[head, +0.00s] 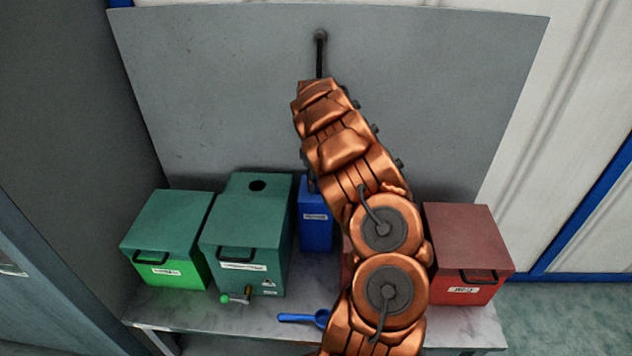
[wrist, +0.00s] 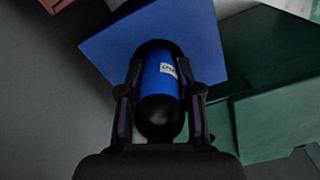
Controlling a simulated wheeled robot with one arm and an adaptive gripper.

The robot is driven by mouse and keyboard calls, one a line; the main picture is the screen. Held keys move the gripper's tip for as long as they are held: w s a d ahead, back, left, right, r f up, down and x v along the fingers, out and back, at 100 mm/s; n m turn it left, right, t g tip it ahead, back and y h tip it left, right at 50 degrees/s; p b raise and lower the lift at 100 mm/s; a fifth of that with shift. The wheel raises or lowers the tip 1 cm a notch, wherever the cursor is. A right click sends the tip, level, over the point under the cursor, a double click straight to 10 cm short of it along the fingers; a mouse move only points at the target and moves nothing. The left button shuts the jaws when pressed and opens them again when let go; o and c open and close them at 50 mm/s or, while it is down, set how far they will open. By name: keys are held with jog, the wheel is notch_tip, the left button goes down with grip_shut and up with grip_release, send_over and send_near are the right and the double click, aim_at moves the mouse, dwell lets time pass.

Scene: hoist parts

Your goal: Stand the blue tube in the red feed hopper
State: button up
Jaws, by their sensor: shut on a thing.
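My gripper (wrist: 161,88) is shut on the blue tube (wrist: 158,78), seen in the wrist view. The tube has a black rounded near end, a dark far end and a small white label. It lies between the two fingers, in front of a blue box (wrist: 108,45). In the head view my arm hides the gripper and tube. A red box (head: 468,240) with a black handle and white label stands at the right of the bench. A sliver of another reddish surface (head: 347,270) shows behind my arm, mostly hidden. I cannot tell which is the feed hopper.
A green box (head: 168,235) and a darker green hopper (head: 245,235) with a round top hole and tap stand left of the blue box (head: 316,232). A blue scoop (head: 300,318) lies on the bench (head: 190,310) front. A grey panel (head: 220,90) stands behind.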

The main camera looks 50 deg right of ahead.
grip_shut()
jog(key=shift+r+p, duration=0.4)
jog(key=shift+r, duration=6.6)
